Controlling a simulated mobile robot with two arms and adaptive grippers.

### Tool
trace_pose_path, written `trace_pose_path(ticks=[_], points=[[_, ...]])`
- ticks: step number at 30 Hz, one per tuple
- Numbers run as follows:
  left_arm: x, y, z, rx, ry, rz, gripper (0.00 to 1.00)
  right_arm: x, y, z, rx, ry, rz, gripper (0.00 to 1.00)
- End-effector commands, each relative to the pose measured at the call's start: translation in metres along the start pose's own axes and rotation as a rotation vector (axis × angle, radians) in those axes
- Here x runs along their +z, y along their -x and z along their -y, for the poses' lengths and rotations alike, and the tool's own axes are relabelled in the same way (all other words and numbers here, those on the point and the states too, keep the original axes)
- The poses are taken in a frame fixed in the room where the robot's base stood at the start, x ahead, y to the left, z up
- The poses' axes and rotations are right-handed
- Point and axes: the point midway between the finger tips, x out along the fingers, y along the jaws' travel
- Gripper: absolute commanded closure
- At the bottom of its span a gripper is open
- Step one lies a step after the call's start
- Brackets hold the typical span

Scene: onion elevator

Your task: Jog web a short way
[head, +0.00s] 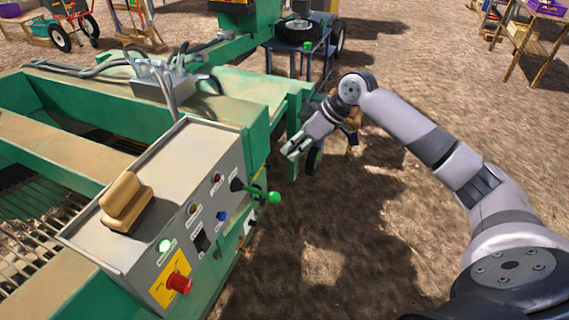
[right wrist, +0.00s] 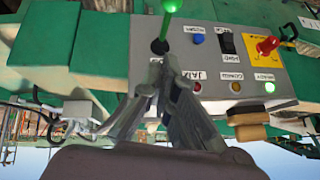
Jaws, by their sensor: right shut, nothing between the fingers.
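The grey control box (head: 215,205) is on the green machine, its front panel facing right. It carries a blue button (head: 222,215), a black rocker switch (head: 202,241), a red knob on a yellow plate (head: 179,283) and a lever with a green knob (head: 274,197). A green lamp (head: 165,245) is lit. My right gripper (head: 292,148) is shut and empty beyond the lever, apart from its knob. In the right wrist view the panel appears upside down, with the blue button (right wrist: 198,38) beyond my fingertips (right wrist: 166,72). My left gripper is out of view.
Green machine rails and a slatted bed (head: 35,215) fill the left. A blue cart (head: 299,65) with a dark wheel stands behind.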

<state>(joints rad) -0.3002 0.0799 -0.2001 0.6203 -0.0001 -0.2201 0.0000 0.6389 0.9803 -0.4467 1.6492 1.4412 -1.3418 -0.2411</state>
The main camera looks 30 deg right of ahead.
Motion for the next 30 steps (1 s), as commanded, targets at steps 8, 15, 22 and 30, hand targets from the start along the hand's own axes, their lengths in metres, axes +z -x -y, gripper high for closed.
trace_pose_path(ticks=[8, 15, 22, 30], points=[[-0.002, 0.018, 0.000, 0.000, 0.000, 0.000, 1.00, -0.001, -0.053, 0.002, -0.006, -0.004, 0.002, 1.00], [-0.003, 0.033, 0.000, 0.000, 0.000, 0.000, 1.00, 0.008, -0.097, 0.002, -0.002, -0.003, 0.005, 1.00], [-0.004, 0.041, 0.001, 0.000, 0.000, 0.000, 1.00, 0.026, -0.115, 0.001, 0.000, -0.002, 0.003, 1.00], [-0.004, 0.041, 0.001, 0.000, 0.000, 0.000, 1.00, 0.029, -0.119, 0.000, 0.001, 0.000, 0.001, 1.00]])
